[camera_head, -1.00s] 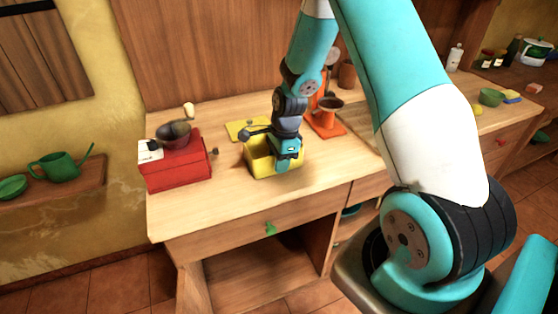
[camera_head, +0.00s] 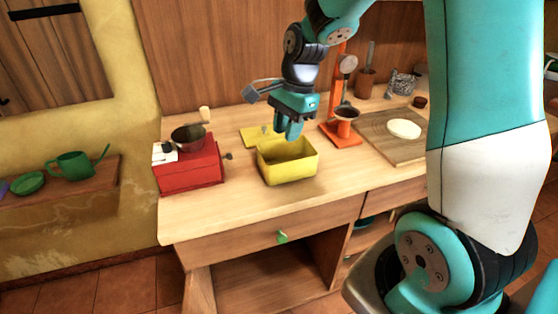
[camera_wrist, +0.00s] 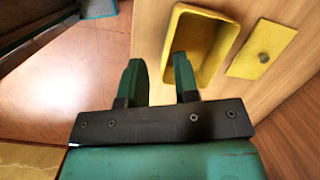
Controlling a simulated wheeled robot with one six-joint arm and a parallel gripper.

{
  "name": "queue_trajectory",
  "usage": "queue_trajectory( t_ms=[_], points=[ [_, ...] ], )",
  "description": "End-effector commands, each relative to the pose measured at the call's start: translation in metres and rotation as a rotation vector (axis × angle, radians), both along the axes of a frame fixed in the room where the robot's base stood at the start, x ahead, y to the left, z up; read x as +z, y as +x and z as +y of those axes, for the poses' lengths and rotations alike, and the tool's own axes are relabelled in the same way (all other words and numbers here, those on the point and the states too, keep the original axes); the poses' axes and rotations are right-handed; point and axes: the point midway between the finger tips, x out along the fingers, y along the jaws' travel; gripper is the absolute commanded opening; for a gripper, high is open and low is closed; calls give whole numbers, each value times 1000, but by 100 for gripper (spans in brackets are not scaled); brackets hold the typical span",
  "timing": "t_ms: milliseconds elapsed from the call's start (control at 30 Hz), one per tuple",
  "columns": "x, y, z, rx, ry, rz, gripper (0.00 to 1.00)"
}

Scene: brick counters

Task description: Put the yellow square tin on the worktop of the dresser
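The yellow square tin (camera_head: 288,168) stands upright and open-topped on the wooden worktop (camera_head: 235,205) of the dresser. Its inside looks empty. Its yellow lid (camera_head: 256,137) lies flat on the worktop just behind it. My gripper (camera_head: 288,132) is above the back of the tin, apart from it, with fingers pointing down. In the wrist view my gripper (camera_wrist: 158,80) has its two fingers spread with nothing between them. There the tin (camera_wrist: 200,42) is beyond the right finger, and the lid (camera_wrist: 262,48) lies to its right.
A red coffee grinder (camera_head: 190,172) stands to the left of the tin. An orange stand (camera_head: 340,125) is behind it to the right, beside a wooden board (camera_head: 385,135) with a white item. The worktop's front strip is clear.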

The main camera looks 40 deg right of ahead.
Motion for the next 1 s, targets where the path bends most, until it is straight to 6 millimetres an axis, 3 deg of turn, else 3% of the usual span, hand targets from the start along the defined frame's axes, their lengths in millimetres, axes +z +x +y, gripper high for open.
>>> queue_trajectory(
  t_ms=[33,100,200,300,433,600,1000],
  points=[
    [16,-13,30,196,5,-46,29],
    [35,-39,71,524,14,-117,29],
    [56,-85,122,1000,29,-230,29],
    [69,-131,156,1418,41,-341,29],
    [76,-178,179,1800,54,-453,29],
    [78,-202,188,2002,60,-518,29],
    [78,-201,188,2008,59,-521,29]
  ],
)
